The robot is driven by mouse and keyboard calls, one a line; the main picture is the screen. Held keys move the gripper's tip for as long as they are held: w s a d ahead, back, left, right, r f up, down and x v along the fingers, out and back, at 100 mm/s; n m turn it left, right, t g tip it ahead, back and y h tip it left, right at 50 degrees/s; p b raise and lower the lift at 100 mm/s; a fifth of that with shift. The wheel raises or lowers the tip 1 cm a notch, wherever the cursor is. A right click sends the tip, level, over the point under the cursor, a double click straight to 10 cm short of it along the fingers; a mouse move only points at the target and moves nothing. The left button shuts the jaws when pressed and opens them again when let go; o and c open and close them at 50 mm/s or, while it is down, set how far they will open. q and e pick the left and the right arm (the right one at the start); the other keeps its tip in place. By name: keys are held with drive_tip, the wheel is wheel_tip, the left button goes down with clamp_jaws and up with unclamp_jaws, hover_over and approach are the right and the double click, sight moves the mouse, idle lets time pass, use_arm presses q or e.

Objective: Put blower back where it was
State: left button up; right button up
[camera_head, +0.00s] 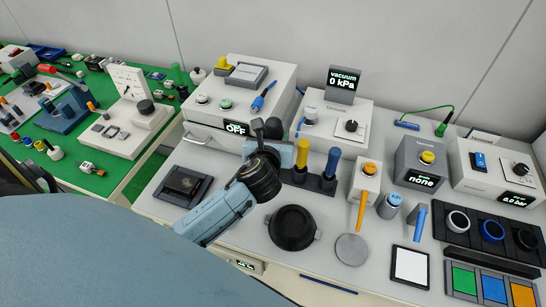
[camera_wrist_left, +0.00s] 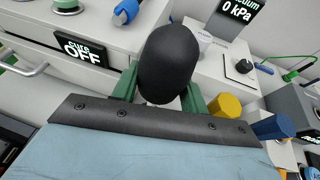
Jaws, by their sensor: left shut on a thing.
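My left gripper (camera_head: 270,140) is shut on a black, rounded object, which I take to be the blower (camera_head: 272,128). In the left wrist view the blower (camera_wrist_left: 168,62) stands up between the green fingers (camera_wrist_left: 160,95) as a smooth dark bulb; its lower end is hidden behind the gripper. A dark rack (camera_head: 312,182) holding a yellow-handled tool (camera_head: 303,153) and a blue-handled tool (camera_head: 332,162) is just right of the gripper. The arm hides the rack's left end, so I cannot tell whether the blower touches it. My right gripper is not in view.
Behind the gripper stands a white cabinet with an OFF display (camera_head: 236,128). A vacuum unit (camera_head: 335,120) stands behind the rack. A black round dish (camera_head: 292,228) and grey disc (camera_head: 351,249) lie in front. A black tray (camera_head: 184,185) is at left, with clear table beside it.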

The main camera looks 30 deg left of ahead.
use_arm(q)
drive_tip(key=shift+f, duration=0.85)
drive_tip(key=shift+f+b, duration=0.75)
drive_tip(key=shift+f, duration=1)
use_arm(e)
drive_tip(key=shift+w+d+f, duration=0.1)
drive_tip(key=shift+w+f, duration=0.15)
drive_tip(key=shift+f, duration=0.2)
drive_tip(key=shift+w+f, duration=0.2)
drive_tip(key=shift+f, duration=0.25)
use_arm(q)
drive_tip(key=shift+f, duration=0.15)
drive_tip(key=o, duration=0.9)
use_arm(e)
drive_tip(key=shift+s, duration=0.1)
use_arm(q)
drive_tip(key=shift+s+d+r, duration=0.1)
drive_tip(key=shift+s+r, duration=0.1)
drive_tip(key=shift+r, duration=0.05)
drive_tip(key=p+v, duration=0.1)
drive_tip(key=v, duration=1)
drive_tip(key=shift+s+d+r+p, duration=0.1)
drive_tip(key=shift+s+d+p, duration=0.1)
drive_tip(key=shift+p, duration=0.2)
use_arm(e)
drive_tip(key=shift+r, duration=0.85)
